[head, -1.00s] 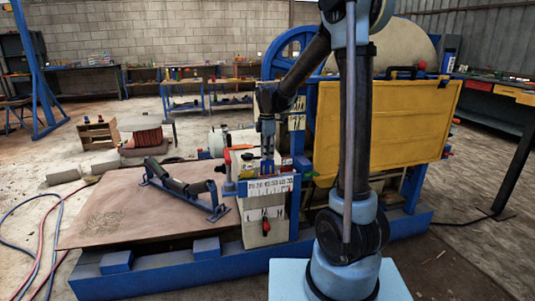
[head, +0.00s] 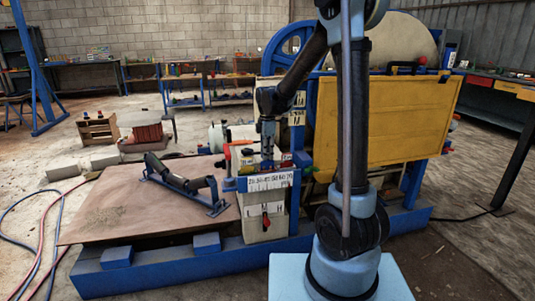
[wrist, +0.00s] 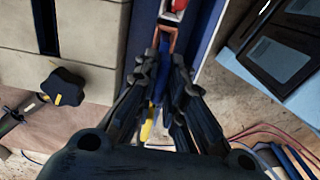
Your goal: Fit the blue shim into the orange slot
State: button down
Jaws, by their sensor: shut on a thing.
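My gripper (wrist: 166,75) is shut on the blue shim (wrist: 158,88), which shows as a narrow blue strip between the dark fingers in the wrist view. An orange frame (wrist: 166,36), seemingly the slot, lies just beyond the fingertips, between dark blue side walls. The shim appears roughly in line with it, but whether its end is inside is hidden by the fingers. In the head view my gripper (head: 267,140) points down over the light crusher block with a white scale plate (head: 268,182). The shim and slot are too small there to tell apart.
A black star knob (wrist: 62,86) sticks out beside the fingers in the wrist view. A red part (wrist: 175,5) lies past the orange frame. A yellow panel (head: 385,125) stands right of the block; a roller frame (head: 188,185) lies on the board at left.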

jog(key=shift+f, duration=1)
jog(key=c, duration=1.6)
grip_release()
jog(key=shift+r, duration=0.1)
notch_tip(320, 180, up, 12)
jog(key=shift+f, duration=0.15)
